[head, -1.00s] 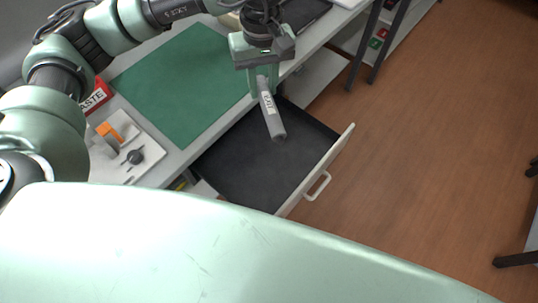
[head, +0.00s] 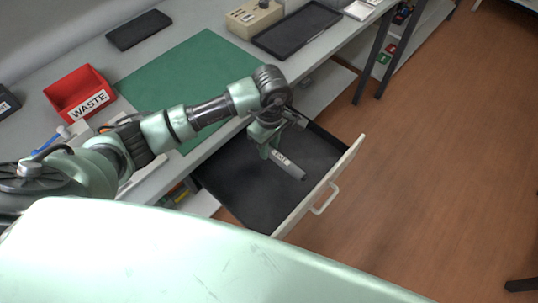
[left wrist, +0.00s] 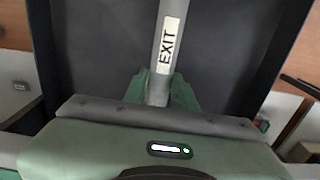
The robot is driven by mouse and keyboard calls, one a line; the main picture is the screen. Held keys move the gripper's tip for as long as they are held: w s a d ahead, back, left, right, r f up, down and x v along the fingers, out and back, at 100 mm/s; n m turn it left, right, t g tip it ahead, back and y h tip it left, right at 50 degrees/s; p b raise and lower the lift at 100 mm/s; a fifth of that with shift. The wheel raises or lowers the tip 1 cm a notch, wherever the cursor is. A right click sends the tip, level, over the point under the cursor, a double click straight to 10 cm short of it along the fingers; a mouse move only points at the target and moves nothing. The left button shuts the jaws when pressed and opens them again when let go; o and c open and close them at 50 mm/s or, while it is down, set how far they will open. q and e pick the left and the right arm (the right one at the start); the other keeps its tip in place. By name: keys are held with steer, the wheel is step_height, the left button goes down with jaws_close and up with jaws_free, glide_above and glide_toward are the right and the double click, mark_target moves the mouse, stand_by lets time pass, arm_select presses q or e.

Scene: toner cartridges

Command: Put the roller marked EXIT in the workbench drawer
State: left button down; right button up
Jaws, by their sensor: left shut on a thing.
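The grey roller (head: 289,166) carries a white label that reads EXIT in the left wrist view (left wrist: 168,45). My left gripper (head: 267,150) is shut on one end of the roller. It holds the roller tilted, over the open workbench drawer (head: 235,175). The drawer is dark inside, with a pale front and a handle, and its visible floor is empty. In the left wrist view the gripper (left wrist: 160,88) grips the roller at the bottom, with the drawer's dark floor behind. I cannot tell whether the roller touches the drawer floor. My right gripper is not in view.
The bench top holds a green mat (head: 185,75), a red WASTE bin (head: 82,95), a black tray (head: 298,30), a beige box (head: 254,17) and a dark pad (head: 138,30). The drawer front (head: 325,185) stands out over open wooden floor.

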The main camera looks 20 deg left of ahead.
mark_target(269, 163)
arm_select(q)
steer(key=shift+f, duration=2.85)
steer(key=shift+f, duration=0.15)
steer(key=c, duration=1.1)
jaws_free()
steer(key=shift+c, duration=0.2)
step_height(269, 163, up, 12)
steer(key=shift+d+r+b, duration=0.1)
steer(key=shift+r+b, duration=0.1)
steer(key=shift+b, duration=0.35)
